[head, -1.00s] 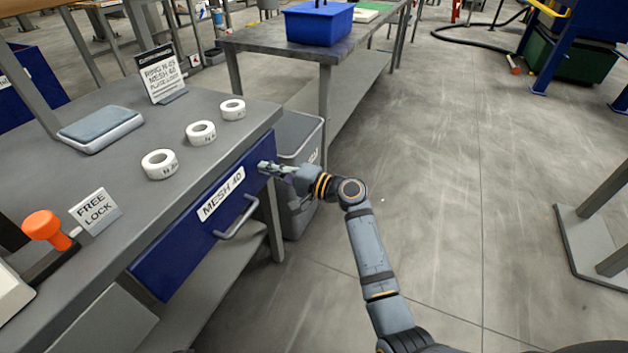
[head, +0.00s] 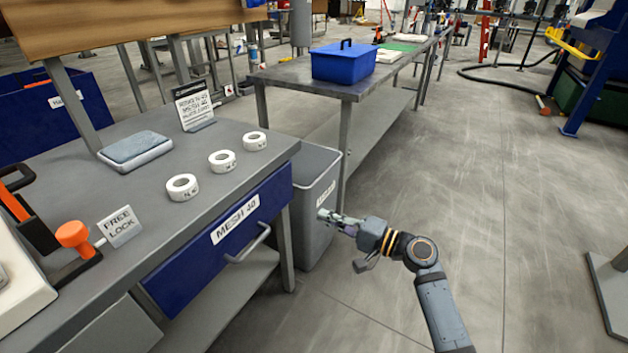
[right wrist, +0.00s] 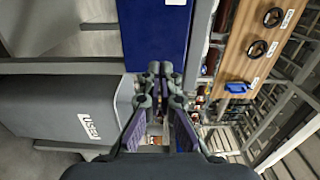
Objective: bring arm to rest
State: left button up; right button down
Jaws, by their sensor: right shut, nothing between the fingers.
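My right gripper (head: 330,217) is shut and empty. In the head view it hangs in front of the grey bin, to the right of the blue drawer marked MESH 40 (head: 236,222), apart from the drawer's handle. The right wrist view shows the same gripper (right wrist: 160,70) with its fingertips together and nothing between them. My right arm (head: 440,305) comes in from the lower right over the floor. My left gripper is not in view.
A grey bin (head: 317,190) stands beside the workbench (head: 140,205). Rolls of white tape (head: 222,160), a FREE LOCK sign (head: 120,227) and an orange knob (head: 73,234) are on the bench. A blue box (head: 343,63) sits on the back table.

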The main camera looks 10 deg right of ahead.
jog(key=s+d+f+n+g+h, duration=0.3)
jog(key=s+f+h, duration=0.2)
jog(key=s+f, duration=0.65)
jog(key=s+d+f+n+g+h, duration=0.3)
jog(key=s+f+n+g+h, duration=0.15)
jog(key=s+f, duration=0.7)
jog(key=s+d+f+g+h+p, duration=0.2)
jog(key=s+d+f+h+p, duration=0.45)
jog(key=p, duration=0.75)
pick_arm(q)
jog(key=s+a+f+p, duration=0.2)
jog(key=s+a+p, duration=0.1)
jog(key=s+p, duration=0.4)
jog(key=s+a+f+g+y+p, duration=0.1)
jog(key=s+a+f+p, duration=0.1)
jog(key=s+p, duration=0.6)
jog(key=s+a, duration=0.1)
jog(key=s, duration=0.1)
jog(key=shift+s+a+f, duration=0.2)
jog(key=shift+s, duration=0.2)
pick_arm(e)
jog(key=s+d, duration=0.3)
jog(key=s, duration=0.5)
jog(key=s+d+f, duration=0.1)
jog(key=s+d, duration=0.2)
jog(key=s, duration=0.6)
jog(key=shift+y, duration=0.4)
